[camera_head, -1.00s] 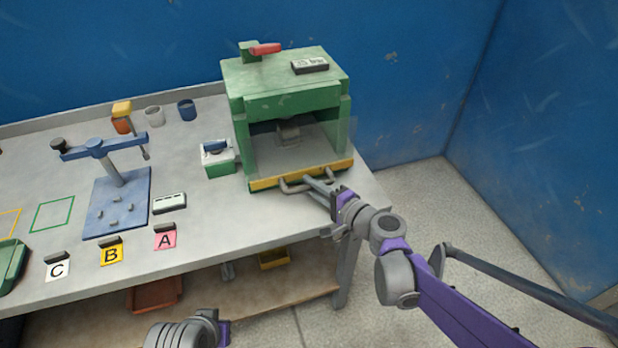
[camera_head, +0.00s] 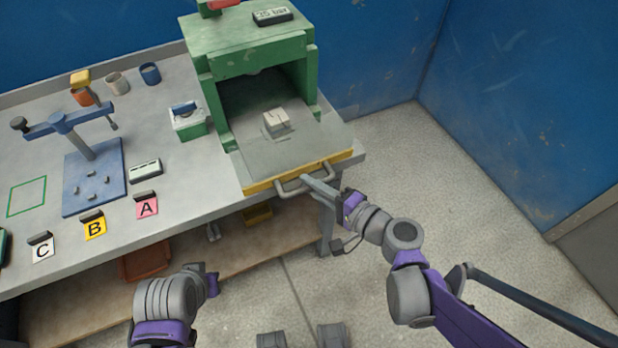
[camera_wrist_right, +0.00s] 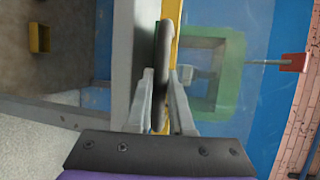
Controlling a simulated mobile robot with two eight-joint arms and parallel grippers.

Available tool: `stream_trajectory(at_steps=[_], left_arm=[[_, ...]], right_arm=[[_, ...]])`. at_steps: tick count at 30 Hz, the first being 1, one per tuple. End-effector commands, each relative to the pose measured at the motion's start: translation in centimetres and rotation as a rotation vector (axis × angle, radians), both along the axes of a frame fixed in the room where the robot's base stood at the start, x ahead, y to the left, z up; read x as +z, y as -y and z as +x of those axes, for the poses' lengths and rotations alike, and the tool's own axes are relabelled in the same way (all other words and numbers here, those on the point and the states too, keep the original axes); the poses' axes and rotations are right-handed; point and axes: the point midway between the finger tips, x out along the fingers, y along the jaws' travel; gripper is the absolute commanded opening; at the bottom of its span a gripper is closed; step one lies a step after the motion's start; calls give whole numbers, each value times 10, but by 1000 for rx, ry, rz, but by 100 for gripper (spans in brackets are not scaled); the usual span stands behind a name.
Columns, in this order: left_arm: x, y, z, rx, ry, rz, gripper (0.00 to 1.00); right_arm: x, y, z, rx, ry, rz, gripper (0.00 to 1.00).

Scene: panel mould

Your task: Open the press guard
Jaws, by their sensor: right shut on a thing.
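The green press (camera_head: 250,50) stands at the right end of the bench. Its guard (camera_head: 325,135) is a clear panel with a yellow bar (camera_head: 262,186) along its front edge, standing out in front of the press opening. A grey bar handle (camera_head: 292,188) is fixed to the yellow bar. My right gripper (camera_head: 310,183) is shut on this handle. In the right wrist view the fingers (camera_wrist_right: 161,90) lie on both sides of the handle (camera_wrist_right: 164,45). My left arm is at the bottom; the fingertips of its gripper (camera_head: 211,283) do not show.
A green-and-white box (camera_head: 190,122) stands left of the press. A blue fixture (camera_head: 95,178), cups and cards A, B and C (camera_head: 42,248) lie farther left. A yellow bin (camera_head: 257,214) is on the shelf below. Floor to the right of the bench is clear.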

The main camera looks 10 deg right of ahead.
Motion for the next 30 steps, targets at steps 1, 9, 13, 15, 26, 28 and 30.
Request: stream_trajectory(at_steps=[1,9,13,15,26,28,30], left_arm=[[0,0,0,0,0,0,0],[0,0,0,0,0,0,0],[0,0,0,0,0,0,0],[0,0,0,0,0,0,0],[2,0,0,0,1,0,0],[4,0,0,0,1,0,0],[7,0,1,0,2,0,0]], right_arm=[[0,0,0,0,0,0,0],[0,0,0,0,0,0,31],[0,0,0,0,0,0,50],[0,0,0,0,0,0,50],[3,10,-10,-4,0,-1,50],[6,19,-19,-6,0,-1,50],[8,28,-29,-7,0,-1,50]])
